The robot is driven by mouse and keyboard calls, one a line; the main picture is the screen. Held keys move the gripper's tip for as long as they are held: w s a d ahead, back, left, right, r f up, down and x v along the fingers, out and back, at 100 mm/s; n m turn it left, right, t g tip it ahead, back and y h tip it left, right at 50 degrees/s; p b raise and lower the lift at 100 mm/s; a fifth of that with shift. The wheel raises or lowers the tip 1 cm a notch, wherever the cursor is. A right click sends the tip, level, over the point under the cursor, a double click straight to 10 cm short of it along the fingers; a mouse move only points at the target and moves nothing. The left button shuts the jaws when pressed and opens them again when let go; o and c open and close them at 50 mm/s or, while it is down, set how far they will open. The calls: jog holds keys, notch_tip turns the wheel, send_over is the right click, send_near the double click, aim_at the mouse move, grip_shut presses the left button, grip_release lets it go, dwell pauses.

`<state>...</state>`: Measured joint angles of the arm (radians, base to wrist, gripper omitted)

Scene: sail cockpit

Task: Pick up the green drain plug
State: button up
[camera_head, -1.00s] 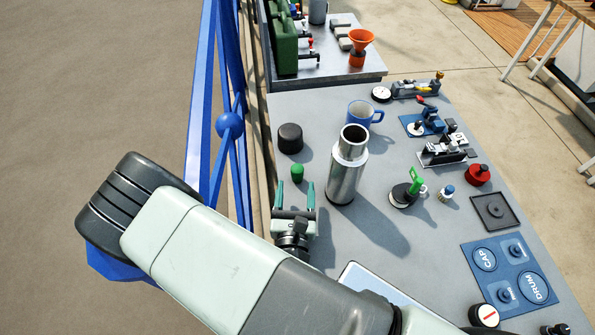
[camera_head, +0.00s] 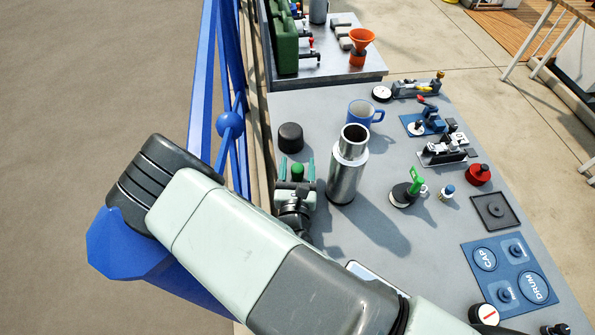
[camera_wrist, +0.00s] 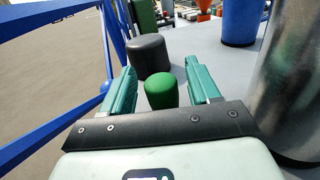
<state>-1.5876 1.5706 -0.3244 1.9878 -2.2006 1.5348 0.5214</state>
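The green drain plug (camera_head: 297,170) stands upright on the grey bench in the head view. It also shows in the wrist view (camera_wrist: 161,92), between the two green fingers. My gripper (camera_head: 296,168) is open around the plug, one finger on each side; it also shows in the wrist view (camera_wrist: 160,85). In the wrist view, gaps show between the plug and both fingers. The plug's lower part is hidden behind the gripper body.
A black cylinder (camera_head: 290,138) stands just behind the plug. A steel flask (camera_head: 346,178) stands close to the right of my gripper. A blue mug (camera_head: 364,112) is farther back. A blue railing (camera_head: 229,125) runs along the bench's left side.

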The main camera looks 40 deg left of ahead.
jog(key=c, duration=0.9)
jog(key=shift+r, duration=0.1)
